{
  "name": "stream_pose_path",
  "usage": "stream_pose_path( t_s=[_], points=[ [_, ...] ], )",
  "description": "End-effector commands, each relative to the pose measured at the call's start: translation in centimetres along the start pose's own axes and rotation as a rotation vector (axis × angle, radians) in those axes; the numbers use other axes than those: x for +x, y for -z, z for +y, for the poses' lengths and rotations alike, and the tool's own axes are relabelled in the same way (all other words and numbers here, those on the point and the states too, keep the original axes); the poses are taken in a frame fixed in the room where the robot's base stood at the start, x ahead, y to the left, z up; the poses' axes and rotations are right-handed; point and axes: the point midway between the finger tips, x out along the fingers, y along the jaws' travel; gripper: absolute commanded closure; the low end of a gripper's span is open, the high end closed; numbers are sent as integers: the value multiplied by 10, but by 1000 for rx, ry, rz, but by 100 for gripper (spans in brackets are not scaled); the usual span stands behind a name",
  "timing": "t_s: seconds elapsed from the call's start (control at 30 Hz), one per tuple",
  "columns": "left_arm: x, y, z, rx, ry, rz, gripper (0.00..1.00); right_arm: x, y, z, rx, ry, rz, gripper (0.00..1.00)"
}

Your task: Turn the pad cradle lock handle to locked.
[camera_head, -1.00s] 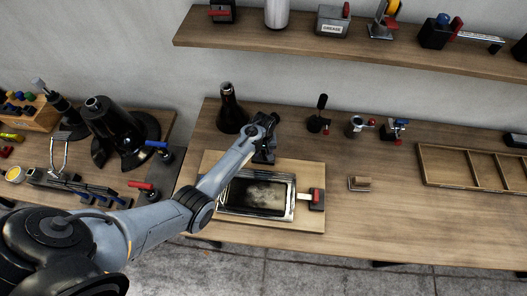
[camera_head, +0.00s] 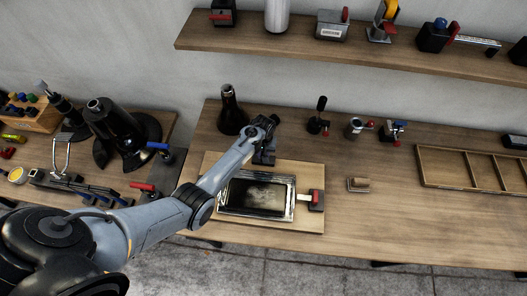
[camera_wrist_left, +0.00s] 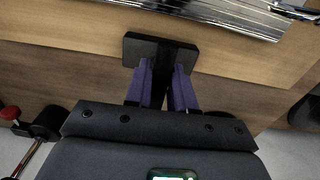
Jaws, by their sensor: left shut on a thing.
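A metal-framed cradle with a dark, pale-marked pad (camera_head: 256,193) lies on a wooden board (camera_head: 225,229). A red-and-black handle block (camera_head: 316,199) sits at its right end, joined to the frame by a pale bar. My left gripper (camera_head: 265,154) is at the board's back edge. In the left wrist view my left gripper (camera_wrist_left: 161,82) has its purple fingers shut on a narrow black handle, which rises from a black block (camera_wrist_left: 133,50) beside the metal frame (camera_wrist_left: 222,14). The handle is mostly hidden in the head view. My right gripper is not in view.
A black bottle (camera_head: 231,112) stands just behind my left wrist. A black lever stand (camera_head: 318,117) and small clamps are to its right. A small wooden-topped block (camera_head: 359,184) and a divided tray (camera_head: 447,181) lie further right. The bench front is clear.

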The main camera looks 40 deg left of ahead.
Motion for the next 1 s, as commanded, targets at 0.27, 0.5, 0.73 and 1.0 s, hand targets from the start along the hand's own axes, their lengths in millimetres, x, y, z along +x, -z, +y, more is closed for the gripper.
stream_pose_path(
  t_s=[0.27, 0.5, 0.73, 1.0],
  points=[
    [0, 0, -1, 215, 0, 0, 100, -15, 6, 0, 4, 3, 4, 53],
    [0, 0, 0, 215, 0, 1, 73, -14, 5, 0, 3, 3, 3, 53],
    [0, 0, 0, 213, 0, 0, 53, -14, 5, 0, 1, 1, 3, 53],
    [-3, 0, 0, 212, -1, 1, 53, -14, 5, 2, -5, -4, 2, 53]
  ],
)
